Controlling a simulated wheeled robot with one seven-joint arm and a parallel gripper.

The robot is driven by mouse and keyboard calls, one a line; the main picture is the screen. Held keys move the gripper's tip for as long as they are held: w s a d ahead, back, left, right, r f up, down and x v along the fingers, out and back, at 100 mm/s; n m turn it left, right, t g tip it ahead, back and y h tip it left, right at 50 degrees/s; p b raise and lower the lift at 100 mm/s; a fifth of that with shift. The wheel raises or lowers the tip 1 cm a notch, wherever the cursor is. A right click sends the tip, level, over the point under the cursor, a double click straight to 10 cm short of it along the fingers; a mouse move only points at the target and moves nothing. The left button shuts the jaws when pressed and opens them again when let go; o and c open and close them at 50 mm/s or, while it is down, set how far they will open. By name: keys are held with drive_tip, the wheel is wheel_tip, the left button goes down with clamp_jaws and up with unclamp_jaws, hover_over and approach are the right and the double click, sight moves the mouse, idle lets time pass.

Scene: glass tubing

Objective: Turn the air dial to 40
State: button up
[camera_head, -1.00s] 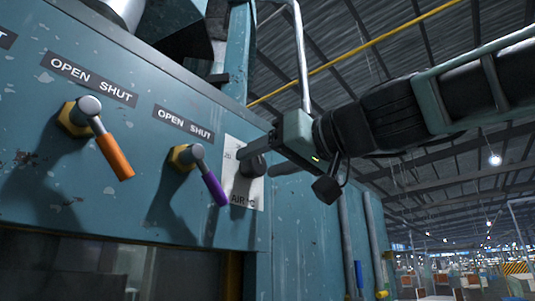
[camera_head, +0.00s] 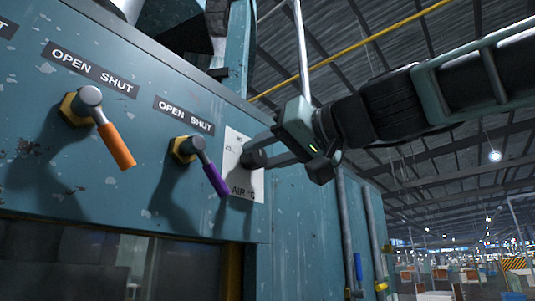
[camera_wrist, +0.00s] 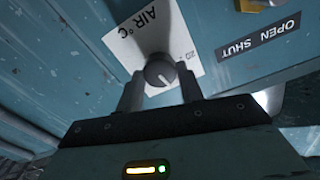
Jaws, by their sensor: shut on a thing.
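The air dial (camera_head: 254,158) is a dark round knob on a white plate (camera_head: 239,184) marked "AIR °C" on the blue panel. In the wrist view the dial (camera_wrist: 160,71) sits between my two fingers, with a pale pointer line on its face; the plate (camera_wrist: 133,34) appears upside down, with "20" near the right finger. The other scale numbers are hidden or too small to read. My gripper (camera_head: 262,154) reaches in from the right and is shut on the dial; in the wrist view the gripper (camera_wrist: 160,84) has a finger on each side of it.
A purple-handled valve (camera_head: 213,178) stands close left of the dial, with an orange-handled valve (camera_head: 115,145) further left, both under "OPEN SHUT" labels. Vertical pipes (camera_head: 350,230) run down the panel at right. Open hall lies beyond.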

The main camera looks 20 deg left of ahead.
drive_tip(key=m, duration=0.4)
drive_tip(key=shift+w, duration=0.1)
drive_tip(key=shift+m, duration=1.7)
drive_tip(key=o, duration=1)
drive_tip(key=shift+s+d+f+b, duration=0.1)
drive_tip(key=shift+s+d+b, duration=0.1)
drive_tip(key=shift+d+b, duration=0.35)
drive_tip(key=b+v, duration=0.7)
drive_tip(key=v, duration=0.9)
drive_tip(key=shift+d+r, duration=0.2)
drive_tip(key=shift+r, duration=0.1)
